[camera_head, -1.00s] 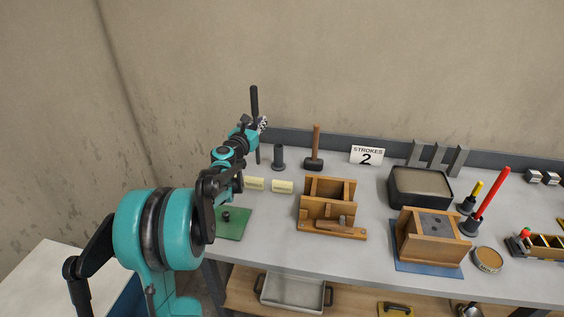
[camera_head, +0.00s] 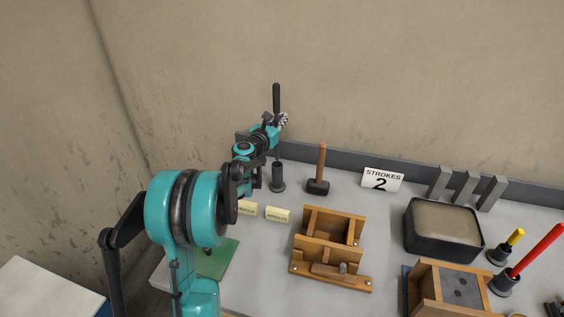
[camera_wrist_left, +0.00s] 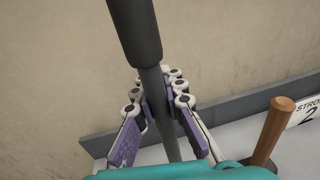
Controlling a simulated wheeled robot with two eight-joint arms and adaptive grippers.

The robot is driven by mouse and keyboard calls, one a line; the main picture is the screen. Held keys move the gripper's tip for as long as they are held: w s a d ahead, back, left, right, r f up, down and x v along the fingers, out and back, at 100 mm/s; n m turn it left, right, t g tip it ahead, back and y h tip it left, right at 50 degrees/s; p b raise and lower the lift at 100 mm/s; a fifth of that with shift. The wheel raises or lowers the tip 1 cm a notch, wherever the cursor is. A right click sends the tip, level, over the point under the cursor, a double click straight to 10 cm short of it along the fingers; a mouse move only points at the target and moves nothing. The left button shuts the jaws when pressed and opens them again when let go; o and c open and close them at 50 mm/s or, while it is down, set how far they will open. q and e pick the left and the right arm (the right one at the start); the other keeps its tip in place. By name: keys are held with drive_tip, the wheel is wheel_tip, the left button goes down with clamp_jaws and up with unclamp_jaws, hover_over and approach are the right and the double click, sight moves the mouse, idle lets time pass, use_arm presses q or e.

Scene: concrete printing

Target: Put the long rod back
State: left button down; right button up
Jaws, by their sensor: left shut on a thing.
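The long rod (camera_head: 276,100) is upright in the head view, with a thick dark handle at the top and a thinner shaft below. My left gripper (camera_head: 280,121) is shut on its shaft just under the handle. In the left wrist view the fingers of the left gripper (camera_wrist_left: 158,98) close around the rod (camera_wrist_left: 137,32). A dark round holder (camera_head: 277,178) stands on the table. The rod's lower part lines up with this holder in the head view; I cannot tell whether its tip is above, behind or inside it. My right gripper is not in view.
A mallet (camera_head: 319,185) stands right of the holder, with the strokes sign (camera_head: 382,180) beyond it. Yellow labels (camera_head: 277,214) and a wooden mould (camera_head: 330,262) are nearer. A black tray (camera_head: 443,258) and holders with a yellow and a red rod (camera_head: 537,252) are further right.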

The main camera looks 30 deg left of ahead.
use_arm(q)
wheel_tip(320, 180, down, 14)
drive_tip(key=b, duration=0.4)
drive_tip(key=shift+r, duration=0.2)
drive_tip(key=shift+f, duration=0.2)
drive_tip(key=c, duration=1.6)
unclamp_jaws()
drive_tip(key=shift+r, duration=0.1)
